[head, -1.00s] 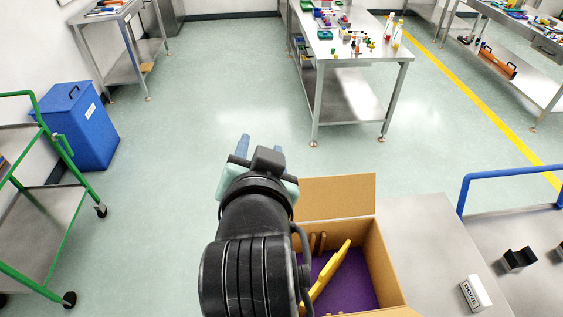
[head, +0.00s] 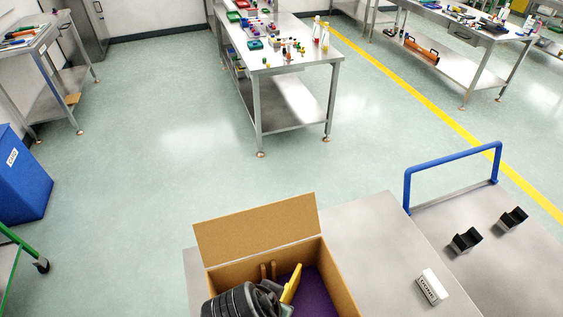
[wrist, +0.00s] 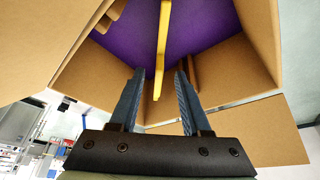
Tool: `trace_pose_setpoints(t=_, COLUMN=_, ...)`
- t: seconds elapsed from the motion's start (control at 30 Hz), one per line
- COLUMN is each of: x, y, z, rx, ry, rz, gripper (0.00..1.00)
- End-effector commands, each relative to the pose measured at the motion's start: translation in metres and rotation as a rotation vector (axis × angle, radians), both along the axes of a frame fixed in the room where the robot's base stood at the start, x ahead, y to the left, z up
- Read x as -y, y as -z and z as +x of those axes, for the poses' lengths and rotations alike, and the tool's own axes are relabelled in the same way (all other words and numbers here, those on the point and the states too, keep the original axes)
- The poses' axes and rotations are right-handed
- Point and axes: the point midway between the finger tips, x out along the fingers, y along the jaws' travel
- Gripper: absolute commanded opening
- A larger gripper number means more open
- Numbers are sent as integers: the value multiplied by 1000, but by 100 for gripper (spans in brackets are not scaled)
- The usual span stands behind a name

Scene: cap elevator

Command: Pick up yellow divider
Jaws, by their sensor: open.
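The yellow divider (head: 292,284) stands as a thin strip inside an open cardboard box (head: 342,281) in the head view. In the wrist view the divider (wrist: 162,50) runs down from the top edge, its lower end just past the fingertips. My gripper (wrist: 160,72) is open, with its two blue fingers apart. In the picture the divider's lower end shows between the fingers; I cannot tell how close it is in depth. The fingers do not touch it visibly. In the head view my arm covers part of the box and hides the fingers.
The box has a purple floor (head: 316,291) and raised flaps (head: 257,228). It stands on a metal table (head: 370,235). A white labelled block (head: 431,286) and two black holders (head: 465,240) lie to the right, near a blue rail (head: 452,160).

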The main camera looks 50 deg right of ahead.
Motion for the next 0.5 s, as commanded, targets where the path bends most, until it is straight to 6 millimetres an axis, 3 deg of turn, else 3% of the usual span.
trace_pose_setpoints(t=0.27, x=8, y=18, z=1, rx=-2, ry=1, rz=1, gripper=48)
trace_pose_setpoints(t=0.5, x=20, y=48, z=3, rx=0, ry=1, rz=1, gripper=48)
